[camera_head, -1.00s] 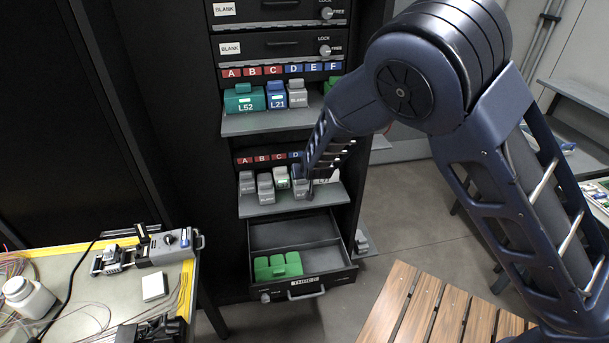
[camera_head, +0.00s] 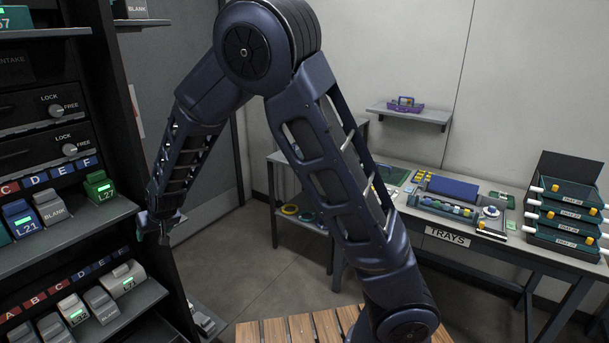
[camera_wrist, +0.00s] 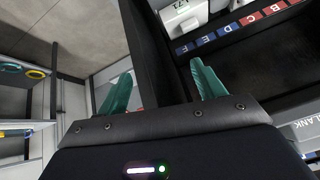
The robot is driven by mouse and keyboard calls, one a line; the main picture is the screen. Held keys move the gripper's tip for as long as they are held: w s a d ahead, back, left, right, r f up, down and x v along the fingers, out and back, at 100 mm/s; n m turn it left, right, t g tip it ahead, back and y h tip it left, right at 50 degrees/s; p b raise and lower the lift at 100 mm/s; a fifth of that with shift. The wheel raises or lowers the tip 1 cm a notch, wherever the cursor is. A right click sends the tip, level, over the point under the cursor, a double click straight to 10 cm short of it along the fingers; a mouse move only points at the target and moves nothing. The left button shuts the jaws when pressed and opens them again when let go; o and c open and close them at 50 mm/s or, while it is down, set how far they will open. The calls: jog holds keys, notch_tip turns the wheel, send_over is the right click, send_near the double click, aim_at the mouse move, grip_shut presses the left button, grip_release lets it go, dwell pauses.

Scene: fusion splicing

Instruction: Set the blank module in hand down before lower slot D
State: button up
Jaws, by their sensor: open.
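My gripper (camera_head: 160,228) is open, beside the right edge of the rack in the head view. In the wrist view its two green fingers (camera_wrist: 160,88) stand wide apart with nothing between them. On the lower shelf (camera_head: 135,308), a grey module (camera_head: 100,303) stands below the blue D label (camera_head: 70,280), apart from my gripper.
The upper shelf (camera_head: 90,222) holds a blue L21 module (camera_head: 20,217), a grey BLANK module (camera_head: 50,207) and a green L27 module (camera_head: 99,187). A wooden slatted top (camera_head: 290,328) lies below my arm. A TRAYS bench (camera_head: 480,240) stands at right. Open floor lies between.

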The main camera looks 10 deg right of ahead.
jog(key=w+d+r+m, duration=0.1)
jog(key=d+r, duration=0.4)
jog(key=d, duration=0.6)
jog(key=w+d+r+m, duration=0.1)
jog(key=w+d+r, duration=0.1)
jog(key=d+r, duration=0.65)
jog(key=w+d+r+m, duration=0.1)
jog(key=d+r, duration=0.2)
jog(key=d, duration=1.1)
jog(key=s+d+r+m+h, duration=0.1)
jog(key=s+d+r+h, duration=0.1)
jog(key=s+d, duration=0.7)
jog(key=s+d+r+m+h, duration=0.1)
jog(key=s+d+m+h, duration=0.1)
jog(key=s+d, duration=0.8)
jog(key=d+h, duration=0.1)
jog(key=d, duration=0.5)
jog(key=shift+r, duration=0.4)
jog(key=shift+a, duration=0.1)
